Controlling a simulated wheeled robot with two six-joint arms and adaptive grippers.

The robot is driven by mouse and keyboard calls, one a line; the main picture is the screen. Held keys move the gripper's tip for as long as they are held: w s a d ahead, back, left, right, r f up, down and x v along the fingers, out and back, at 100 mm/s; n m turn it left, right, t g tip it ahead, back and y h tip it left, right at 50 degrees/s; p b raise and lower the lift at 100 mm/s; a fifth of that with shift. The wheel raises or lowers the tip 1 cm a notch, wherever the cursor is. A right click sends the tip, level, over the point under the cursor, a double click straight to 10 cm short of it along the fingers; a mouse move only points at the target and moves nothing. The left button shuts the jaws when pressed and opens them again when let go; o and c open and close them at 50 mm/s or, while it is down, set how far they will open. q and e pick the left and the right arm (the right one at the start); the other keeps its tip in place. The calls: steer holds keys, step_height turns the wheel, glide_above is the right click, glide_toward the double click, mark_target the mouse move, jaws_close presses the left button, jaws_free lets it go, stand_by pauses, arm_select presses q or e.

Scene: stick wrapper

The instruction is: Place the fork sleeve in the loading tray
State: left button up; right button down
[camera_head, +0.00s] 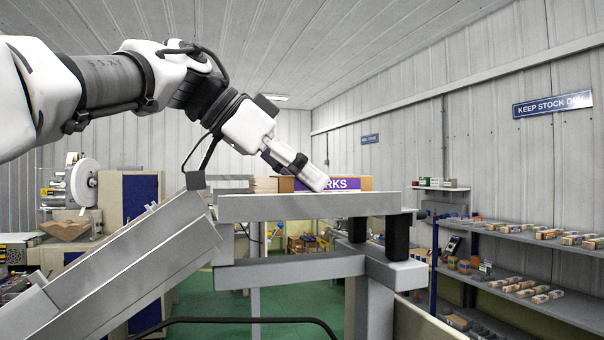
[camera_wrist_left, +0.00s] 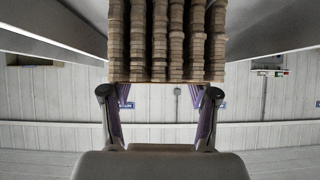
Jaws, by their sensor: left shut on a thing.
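The fork sleeve (camera_head: 350,184) has a purple label with white letters and pale wood-coloured ends. In the head view it lies lengthwise just above and behind the front wall of the grey loading tray (camera_head: 300,206), which hides its lower part. I cannot tell whether it rests on the tray floor. My left gripper (camera_head: 316,182) reaches down from the upper left and is shut on the sleeve, covering part of the label. In the left wrist view the gripper fingers (camera_wrist_left: 160,92) stand at both sides of the sleeve's brown stacked rows (camera_wrist_left: 167,42). My right gripper is not in view.
A sloping grey chute (camera_head: 130,255) rises from the lower left to the tray. A pale wooden stack (camera_head: 264,185) is left of the sleeve. Shelves with small packs (camera_head: 520,245) stand at the right wall. A machine with a white reel (camera_head: 84,183) is at the left.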

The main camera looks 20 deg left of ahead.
arm_select(q)
steer(key=shift+a+f, duration=0.1)
steer(key=shift+f, duration=0.05)
steer(key=o, duration=1.6)
steer(key=shift+r, duration=0.35)
steer(key=v, duration=1.2)
steer(key=shift+f, duration=0.2)
steer(key=shift+a, duration=0.15)
